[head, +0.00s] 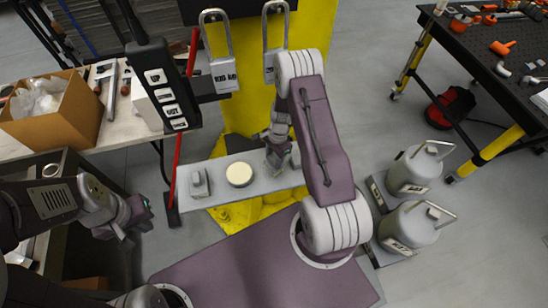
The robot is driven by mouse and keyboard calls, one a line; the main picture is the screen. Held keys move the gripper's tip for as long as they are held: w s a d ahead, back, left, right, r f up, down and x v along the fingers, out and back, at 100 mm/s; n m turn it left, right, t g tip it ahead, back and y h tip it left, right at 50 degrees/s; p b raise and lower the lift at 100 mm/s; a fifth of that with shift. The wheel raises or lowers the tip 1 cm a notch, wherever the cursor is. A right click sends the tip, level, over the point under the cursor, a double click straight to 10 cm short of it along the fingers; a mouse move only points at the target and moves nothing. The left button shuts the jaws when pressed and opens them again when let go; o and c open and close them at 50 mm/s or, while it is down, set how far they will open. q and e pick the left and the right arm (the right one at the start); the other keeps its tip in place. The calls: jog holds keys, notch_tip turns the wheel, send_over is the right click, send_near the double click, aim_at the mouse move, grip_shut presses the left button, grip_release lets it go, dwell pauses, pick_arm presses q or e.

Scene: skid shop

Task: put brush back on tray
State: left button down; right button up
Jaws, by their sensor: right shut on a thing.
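The grey tray (217,197) is a narrow shelf across the front of the yellow column. A round cream-topped tin (239,174) stands near its middle and a small grey block-like thing (199,182) near its left end. My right gripper (278,157) is at the tray's right part, pointing down and shut on a small dark thing, apparently the brush. The gripper and arm hide most of it, so I cannot tell whether it touches the tray. My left gripper (140,218) is left of the tray, apart from it; its finger gap is unclear.
Two padlock-shaped weights (222,76) and a black labelled box (160,85) hang above the tray. A red bar (183,120) stands left of it. Grey canisters (413,170) stand at right. A bench with a cardboard box (55,115) is at left.

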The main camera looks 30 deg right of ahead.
jog(key=shift+w+f, duration=0.2)
jog(key=shift+f, duration=0.2)
jog(key=o, duration=1.2)
jog(key=shift+s+r, duration=0.1)
jog(key=shift+s, duration=0.05)
